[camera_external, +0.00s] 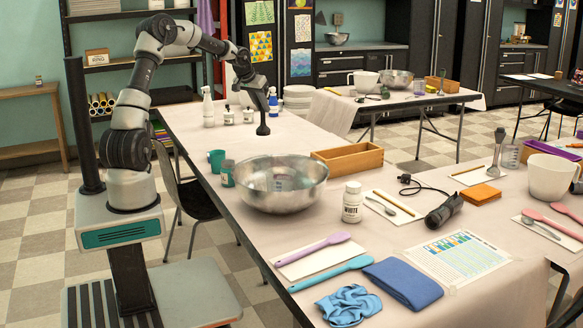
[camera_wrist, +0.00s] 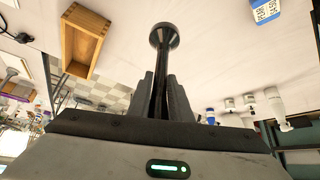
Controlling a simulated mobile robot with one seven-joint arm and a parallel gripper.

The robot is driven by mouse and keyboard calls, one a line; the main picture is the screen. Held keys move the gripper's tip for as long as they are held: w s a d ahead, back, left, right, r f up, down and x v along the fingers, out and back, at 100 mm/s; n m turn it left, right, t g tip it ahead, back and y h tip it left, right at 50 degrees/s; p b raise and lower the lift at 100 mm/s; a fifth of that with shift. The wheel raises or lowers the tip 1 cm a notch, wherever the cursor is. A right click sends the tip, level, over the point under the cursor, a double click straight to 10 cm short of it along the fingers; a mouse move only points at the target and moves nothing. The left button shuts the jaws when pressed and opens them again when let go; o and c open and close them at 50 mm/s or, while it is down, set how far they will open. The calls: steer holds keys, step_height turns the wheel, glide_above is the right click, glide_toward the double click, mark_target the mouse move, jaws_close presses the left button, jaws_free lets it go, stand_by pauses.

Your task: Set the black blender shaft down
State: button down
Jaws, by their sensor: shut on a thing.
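The black blender shaft (camera_external: 263,118) hangs upright from my gripper (camera_external: 257,86), its wider round end lowest, over the far left part of the long table (camera_external: 330,232). In the wrist view my gripper's dark fingers (camera_wrist: 160,97) are shut on the shaft (camera_wrist: 162,65), with its flared end (camera_wrist: 164,36) pointing away from the palm. The flared end looks very close to the tabletop. I cannot tell whether it touches. The part of the shaft between the fingers is partly hidden.
White bottles (camera_external: 208,107) and a blue-labelled bottle (camera_external: 273,103) stand close by, with stacked plates (camera_external: 298,99) behind. A metal bowl (camera_external: 283,190) and wooden box (camera_external: 347,159) stand nearer the camera. Bare table lies between the shaft and the bowl.

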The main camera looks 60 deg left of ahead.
mark_target(262, 116)
steer(key=f, duration=0.5)
steer(key=shift+w+d, duration=0.15)
steer(key=shift+d, duration=0.05)
step_height(262, 116, down, 10)
steer(key=b, duration=0.2)
steer(key=shift+r, duration=0.15)
steer(key=shift+b, duration=0.3)
steer(key=shift+f, duration=0.25)
steer(key=c, duration=1.6)
jaws_free()
